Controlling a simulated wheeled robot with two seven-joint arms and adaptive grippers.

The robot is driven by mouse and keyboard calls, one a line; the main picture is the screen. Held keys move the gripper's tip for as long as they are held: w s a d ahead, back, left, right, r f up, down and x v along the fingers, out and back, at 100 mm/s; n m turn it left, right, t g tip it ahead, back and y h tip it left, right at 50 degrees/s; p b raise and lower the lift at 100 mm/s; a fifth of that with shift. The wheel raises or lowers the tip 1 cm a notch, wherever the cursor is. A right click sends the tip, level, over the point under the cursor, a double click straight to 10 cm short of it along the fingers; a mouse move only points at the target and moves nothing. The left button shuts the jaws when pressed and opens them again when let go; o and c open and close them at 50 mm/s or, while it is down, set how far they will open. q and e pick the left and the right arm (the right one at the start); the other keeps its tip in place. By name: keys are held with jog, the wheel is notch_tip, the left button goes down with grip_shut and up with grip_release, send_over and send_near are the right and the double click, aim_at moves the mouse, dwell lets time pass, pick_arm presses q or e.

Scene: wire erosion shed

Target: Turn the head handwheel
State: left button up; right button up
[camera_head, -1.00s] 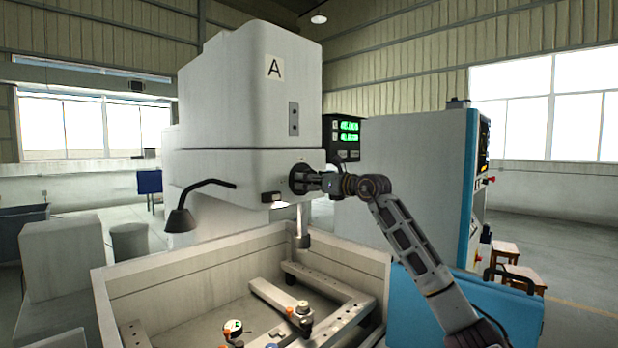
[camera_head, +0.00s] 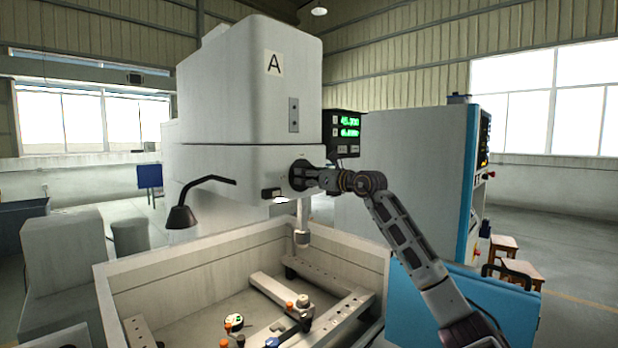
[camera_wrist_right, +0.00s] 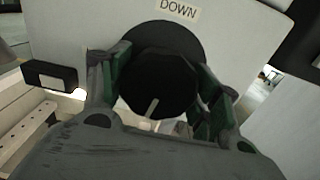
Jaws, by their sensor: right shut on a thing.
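The head handwheel (camera_wrist_right: 158,85) is a dark round knob on the side of the machine head (camera_head: 250,80), which bears the letter A. In the right wrist view it sits below a DOWN label (camera_wrist_right: 178,9), and a pale mark shows on its lower face. My right gripper (camera_head: 312,179) reaches it from the right. Its two green-padded fingers stand either side of the knob in the wrist view and are shut on it. In the head view the gripper and wrist hide most of the handwheel. My left gripper is not in view.
A digital readout (camera_head: 344,132) with green figures is behind the head. An open-topped tank (camera_head: 200,262) with rails and small fixtures lies below. A bent lamp (camera_head: 181,217) is at left, a tall cabinet (camera_head: 405,170) at right, and wooden stools (camera_head: 500,245) beyond it.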

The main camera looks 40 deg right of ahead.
jog(key=shift+c, duration=0.6)
jog(key=shift+m, duration=0.5)
jog(key=m, duration=0.3)
jog(key=m+b, duration=0.1)
jog(key=m, duration=0.3)
jog(key=shift+d, duration=0.1)
jog(key=m, duration=0.4)
jog(key=shift+f+m, duration=0.1)
jog(key=shift+m, duration=1.8)
